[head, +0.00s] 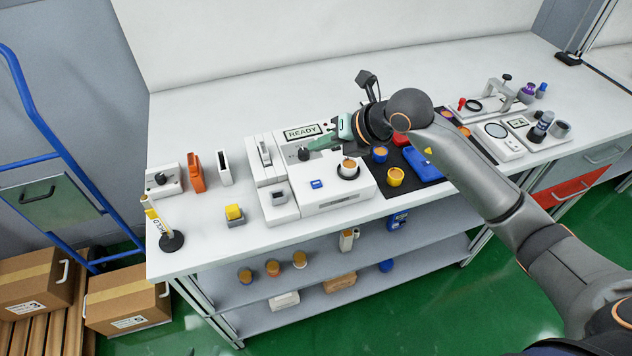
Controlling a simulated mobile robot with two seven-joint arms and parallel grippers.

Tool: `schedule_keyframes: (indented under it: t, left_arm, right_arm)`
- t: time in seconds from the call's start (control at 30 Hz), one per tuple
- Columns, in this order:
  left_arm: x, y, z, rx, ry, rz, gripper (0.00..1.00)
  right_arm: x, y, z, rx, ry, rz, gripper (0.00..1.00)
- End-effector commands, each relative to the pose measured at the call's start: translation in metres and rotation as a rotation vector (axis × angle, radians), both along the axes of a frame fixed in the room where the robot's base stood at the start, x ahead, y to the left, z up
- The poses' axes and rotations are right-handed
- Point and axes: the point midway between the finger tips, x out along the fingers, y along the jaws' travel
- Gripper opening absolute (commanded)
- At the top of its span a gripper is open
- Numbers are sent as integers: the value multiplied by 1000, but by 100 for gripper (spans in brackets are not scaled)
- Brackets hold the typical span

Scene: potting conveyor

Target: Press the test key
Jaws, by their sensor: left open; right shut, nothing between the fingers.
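A white instrument (335,200) stands on the bench with a display (303,132) reading READY. Its front top carries a small blue square (316,184) and a metal cup (349,168) on a dark round rest. A dark knob (303,154) sits on the sloped panel below the display. I cannot tell from any lettering which part is the test key. My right gripper (318,145) is shut and empty, its fingertips over the panel just below the display and close to the knob. Whether it touches is unclear. My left gripper is not in view.
A dark mat (399,218) with yellow and blue cups lies right of the instrument. A white unit (281,209) adjoins its left side. The front left bench top is mostly clear.

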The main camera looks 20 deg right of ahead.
Motion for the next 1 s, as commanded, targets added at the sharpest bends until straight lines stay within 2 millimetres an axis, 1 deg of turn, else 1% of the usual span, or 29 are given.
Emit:
schedule_keyframes:
  t: [0.27,0.5,0.6,0.77,1.0]
  left_arm:
    - [0,0,-21,0,0,0,55]
    - [0,0,-48,0,0,0,55]
    - [0,0,-58,0,0,0,55]
    - [0,0,-65,0,0,0,55]
    - [0,0,-64,0,0,0,55]
  right_arm:
    - [0,0,-28,2,1,0,0]
    - [0,1,-64,2,2,1,0]
    - [0,0,-77,2,1,1,0]
    - [0,0,-86,1,0,1,0]
    - [0,0,-86,1,0,1,0]
